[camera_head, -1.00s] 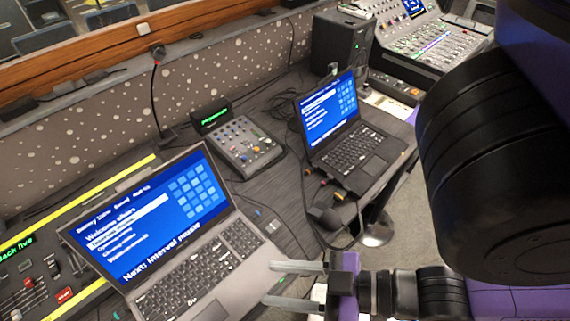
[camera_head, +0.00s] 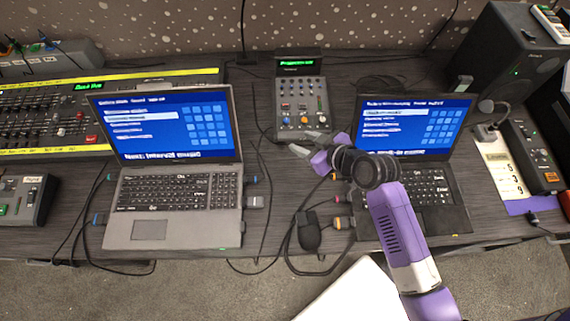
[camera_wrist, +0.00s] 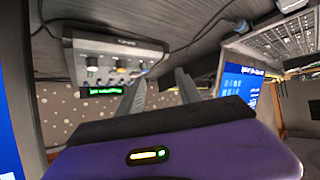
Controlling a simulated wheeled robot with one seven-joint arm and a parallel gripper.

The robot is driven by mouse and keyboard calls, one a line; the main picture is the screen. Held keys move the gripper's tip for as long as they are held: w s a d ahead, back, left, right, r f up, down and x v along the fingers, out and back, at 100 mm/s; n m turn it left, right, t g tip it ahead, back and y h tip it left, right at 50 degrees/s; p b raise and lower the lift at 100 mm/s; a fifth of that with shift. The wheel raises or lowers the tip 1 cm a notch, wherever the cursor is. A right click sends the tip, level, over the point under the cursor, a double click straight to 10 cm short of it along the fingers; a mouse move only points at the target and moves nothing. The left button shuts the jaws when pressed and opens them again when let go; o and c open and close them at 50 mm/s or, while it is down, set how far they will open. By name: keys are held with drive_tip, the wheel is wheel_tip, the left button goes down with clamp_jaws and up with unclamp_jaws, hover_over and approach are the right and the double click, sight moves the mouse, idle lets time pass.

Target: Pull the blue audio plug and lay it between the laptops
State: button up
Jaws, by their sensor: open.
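A blue plug (camera_head: 251,180) is in the right side of the left laptop (camera_head: 190,228), with a cable running from it. A dark bluish plug beside that laptop shows in the wrist view (camera_wrist: 240,27). Another blue plug (camera_head: 98,219) is at the laptop's left side; I cannot tell which is the audio one. The right laptop (camera_head: 445,218) stands open across a gap. My gripper (camera_head: 304,143) is over the gap's far part, just in front of the small mixer, right of and beyond the first plug. Its fingers (camera_wrist: 161,92) are apart with nothing between them.
The small mixer (camera_head: 302,100) stands behind the gap. A grey plug (camera_head: 254,202) sits just in front of the blue one. A black mouse (camera_head: 309,232) and loose cables lie in the gap. A speaker (camera_head: 510,55) stands at right.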

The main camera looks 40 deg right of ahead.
sight(259, 178)
drive_tip(key=a+n+y, duration=0.1)
drive_tip(key=w+f+n+g+y, duration=0.1)
drive_tip(key=w+a+n+g+y, duration=0.1)
drive_tip(key=shift+w+a+f+n+y, duration=0.2)
drive_tip(key=shift+a+n+y, duration=0.1)
drive_tip(key=shift+n, duration=0.1)
drive_tip(key=s+a+n+g+y, duration=0.2)
drive_tip(key=a+n, duration=0.1)
drive_tip(key=s+a+n+g+y, duration=0.1)
drive_tip(key=a+n, duration=0.1)
drive_tip(key=shift+s+a+f+y, duration=0.1)
drive_tip(key=shift+s+f+y, duration=0.2)
drive_tip(key=shift+f+y, duration=0.1)
drive_tip(key=shift+s+a+n, duration=0.1)
drive_tip(key=shift+a+n, duration=0.1)
drive_tip(key=shift+n, duration=0.1)
drive_tip(key=b+x, duration=0.4)
drive_tip(key=x, duration=0.3)
drive_tip(key=shift+s+f, duration=0.15)
drive_tip(key=shift+f, duration=0.05)
drive_tip(key=shift+b+x, duration=0.6)
drive_tip(key=shift+x, duration=0.3)
drive_tip(key=shift+r, duration=0.15)
clamp_jaws()
drive_tip(key=shift+s, duration=0.1)
